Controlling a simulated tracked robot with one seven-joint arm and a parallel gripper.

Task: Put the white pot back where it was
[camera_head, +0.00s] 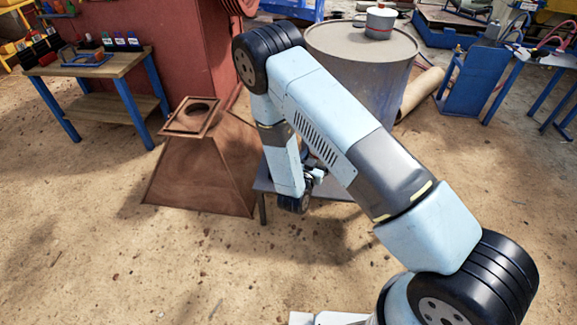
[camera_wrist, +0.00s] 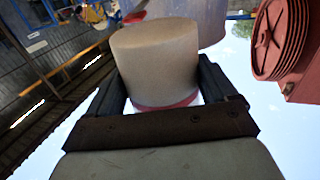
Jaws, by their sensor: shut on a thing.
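In the wrist view, a plain white cylindrical pot (camera_wrist: 155,55) with a reddish rim sits between the two dark fingers of my gripper (camera_wrist: 160,82). The fingers press on it from both sides. In the head view, my gripper (camera_head: 316,178) is low in the middle, at a small grey table (camera_head: 263,187). My arm hides most of the table and the held pot, so I cannot tell whether the pot touches the tabletop. Another light grey pot with a red band (camera_head: 380,24) stands on the large grey drum (camera_head: 345,42) behind.
A brown tapered hopper (camera_head: 200,165) stands just left of the small table. A wooden workbench (camera_head: 95,68) with blue legs is at the far left. A red machine (camera_head: 185,40) stands behind. Blue benches (camera_head: 475,75) are at the right. The sandy floor in front is mostly open.

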